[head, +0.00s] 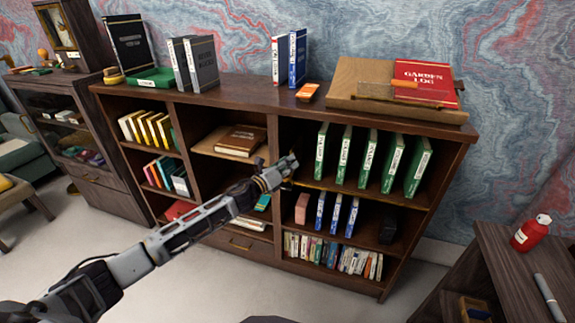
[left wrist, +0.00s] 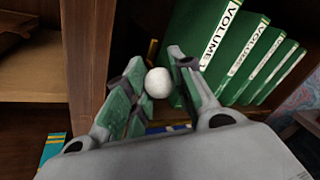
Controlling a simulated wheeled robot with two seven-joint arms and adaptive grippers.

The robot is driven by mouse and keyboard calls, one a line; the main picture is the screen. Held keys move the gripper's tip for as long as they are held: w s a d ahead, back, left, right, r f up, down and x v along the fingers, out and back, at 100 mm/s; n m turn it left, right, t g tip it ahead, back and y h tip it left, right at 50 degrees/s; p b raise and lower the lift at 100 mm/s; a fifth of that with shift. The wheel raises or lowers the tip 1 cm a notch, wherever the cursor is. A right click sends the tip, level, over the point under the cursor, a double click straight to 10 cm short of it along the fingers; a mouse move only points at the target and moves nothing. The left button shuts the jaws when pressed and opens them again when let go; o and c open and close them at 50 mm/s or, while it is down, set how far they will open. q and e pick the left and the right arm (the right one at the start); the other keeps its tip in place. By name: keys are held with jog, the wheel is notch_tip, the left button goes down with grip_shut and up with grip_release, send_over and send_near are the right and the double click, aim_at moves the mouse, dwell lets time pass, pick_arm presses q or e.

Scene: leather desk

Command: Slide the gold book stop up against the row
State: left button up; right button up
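Several green volumes (head: 367,157) stand in a spaced row in the upper right compartment; they also show in the left wrist view (left wrist: 215,50). My left gripper (head: 291,163) is at the left front of that compartment, left of the row. In the left wrist view a white ball (left wrist: 158,83) lies between its fingers, close to both; whether they grip it is unclear. A thin gold piece (left wrist: 152,50), probably the gold book stop, shows just behind the ball, left of the nearest volume. The rest of it is hidden. My right gripper is out of view.
A wooden divider (left wrist: 88,60) stands close to the left of my left gripper. Brown books (head: 240,140) lie in the compartment beyond it. Blue books (head: 336,213) and a dark box (head: 388,226) stand on the shelf below. Gaps separate the green volumes.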

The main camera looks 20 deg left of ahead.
pick_arm(q)
jog(key=shift+c, duration=1.1)
grip_shut()
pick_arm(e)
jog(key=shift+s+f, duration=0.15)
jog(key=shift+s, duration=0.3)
pick_arm(q)
jog(key=shift+d, duration=0.1)
